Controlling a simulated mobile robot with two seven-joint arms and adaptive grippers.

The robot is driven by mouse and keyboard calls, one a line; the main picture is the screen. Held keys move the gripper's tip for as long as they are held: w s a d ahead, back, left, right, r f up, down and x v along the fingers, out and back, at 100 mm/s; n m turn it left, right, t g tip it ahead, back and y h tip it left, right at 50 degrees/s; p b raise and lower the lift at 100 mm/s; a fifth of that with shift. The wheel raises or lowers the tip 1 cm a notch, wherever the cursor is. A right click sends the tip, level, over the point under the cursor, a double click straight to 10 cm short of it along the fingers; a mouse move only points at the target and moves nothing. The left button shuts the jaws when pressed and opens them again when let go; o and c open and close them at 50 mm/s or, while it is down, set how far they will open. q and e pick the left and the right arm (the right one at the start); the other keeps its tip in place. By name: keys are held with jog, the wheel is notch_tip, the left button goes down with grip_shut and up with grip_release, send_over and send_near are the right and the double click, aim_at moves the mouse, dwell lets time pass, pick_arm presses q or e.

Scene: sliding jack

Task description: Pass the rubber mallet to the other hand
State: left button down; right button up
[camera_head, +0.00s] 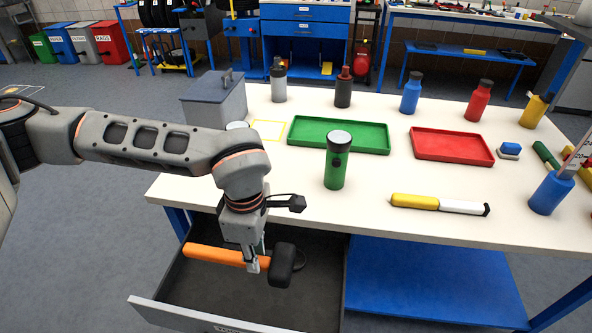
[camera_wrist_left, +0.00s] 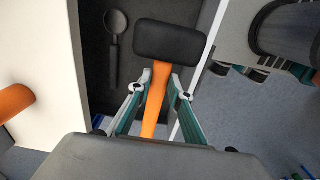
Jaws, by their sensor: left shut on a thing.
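The rubber mallet has an orange handle (camera_head: 212,256) and a black head (camera_head: 282,265). My left gripper (camera_head: 258,262) is shut on the handle close to the head and holds the mallet over the open drawer (camera_head: 230,299). In the left wrist view, the black mallet head (camera_wrist_left: 170,41) lies just beyond the fingertips of my left gripper (camera_wrist_left: 155,90), with the orange handle between them. The handle points left in the head view. My right gripper is not in view.
The white table (camera_head: 290,193) holds a green flashlight (camera_head: 337,170), a green tray (camera_head: 345,147), a red tray (camera_head: 452,157), a yellow and white marker-like item (camera_head: 437,204), and several bottles. A dark spoon-like item (camera_wrist_left: 115,45) lies in the drawer. Floor left of the table is clear.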

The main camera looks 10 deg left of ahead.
pick_arm(q)
jog(key=shift+w+a+r+m, duration=0.2)
jog(key=shift+w+a+m, duration=0.1)
jog(key=shift+m, duration=0.2)
jog(key=w+a+r+m, duration=0.2)
jog(key=a+m, duration=0.3)
jog(key=m, duration=0.3)
jog(key=w+a+r+m, duration=0.1)
jog(key=a+r+m, duration=0.2)
jog(key=a+m, duration=0.2)
jog(key=shift+w+r+m, duration=0.2)
jog(key=shift+w+m, duration=0.2)
jog(key=shift+m, duration=1.4)
